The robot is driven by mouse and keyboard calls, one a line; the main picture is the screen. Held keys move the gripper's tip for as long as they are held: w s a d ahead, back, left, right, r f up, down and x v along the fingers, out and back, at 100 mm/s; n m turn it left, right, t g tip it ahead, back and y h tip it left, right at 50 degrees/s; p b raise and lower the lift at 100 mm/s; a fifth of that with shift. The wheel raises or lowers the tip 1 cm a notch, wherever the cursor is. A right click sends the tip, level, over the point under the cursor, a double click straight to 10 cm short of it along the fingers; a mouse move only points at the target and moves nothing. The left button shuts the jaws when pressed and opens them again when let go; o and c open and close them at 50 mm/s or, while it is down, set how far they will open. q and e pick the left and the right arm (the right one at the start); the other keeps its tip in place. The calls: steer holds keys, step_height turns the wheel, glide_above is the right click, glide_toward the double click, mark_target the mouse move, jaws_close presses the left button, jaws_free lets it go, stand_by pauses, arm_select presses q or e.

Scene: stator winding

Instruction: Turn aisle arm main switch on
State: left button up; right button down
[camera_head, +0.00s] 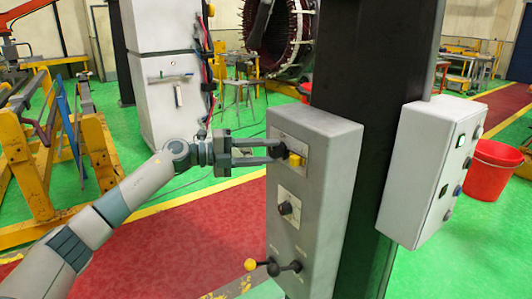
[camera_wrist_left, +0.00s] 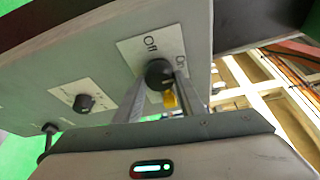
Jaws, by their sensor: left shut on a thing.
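The main switch is a black rotary knob (camera_wrist_left: 158,74) on a white plate (camera_wrist_left: 135,50) marked "Off" and "On" in the left wrist view. In the head view the knob (camera_head: 295,160) is at the top of a grey control box (camera_head: 330,145), with a yellow part below it. My left gripper (camera_head: 279,152) reaches in from the left, its two fingers at the knob. In the left wrist view the fingers (camera_wrist_left: 157,92) stand on either side of the knob, shut on it. The knob's exact pointing direction is hard to tell. My right gripper is not in view.
A dark column (camera_head: 365,90) stands behind. A second box (camera_head: 425,170) with several buttons is at right. A red bucket (camera_head: 488,170) stands beyond it.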

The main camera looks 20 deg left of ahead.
arm_select(q)
steer(key=shift+m, duration=0.4)
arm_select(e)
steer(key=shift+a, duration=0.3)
arm_select(q)
steer(key=o, duration=1.1)
steer(key=shift+c, duration=0.2)
steer(key=shift+a, duration=0.1)
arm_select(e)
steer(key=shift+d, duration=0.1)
arm_select(q)
steer(key=shift+s+a+b, duration=0.3)
steer(key=shift+a, duration=0.15)
steer(key=b+v, duration=0.5)
steer(key=v, duration=1.1)
steer(key=shift+r, duration=0.35)
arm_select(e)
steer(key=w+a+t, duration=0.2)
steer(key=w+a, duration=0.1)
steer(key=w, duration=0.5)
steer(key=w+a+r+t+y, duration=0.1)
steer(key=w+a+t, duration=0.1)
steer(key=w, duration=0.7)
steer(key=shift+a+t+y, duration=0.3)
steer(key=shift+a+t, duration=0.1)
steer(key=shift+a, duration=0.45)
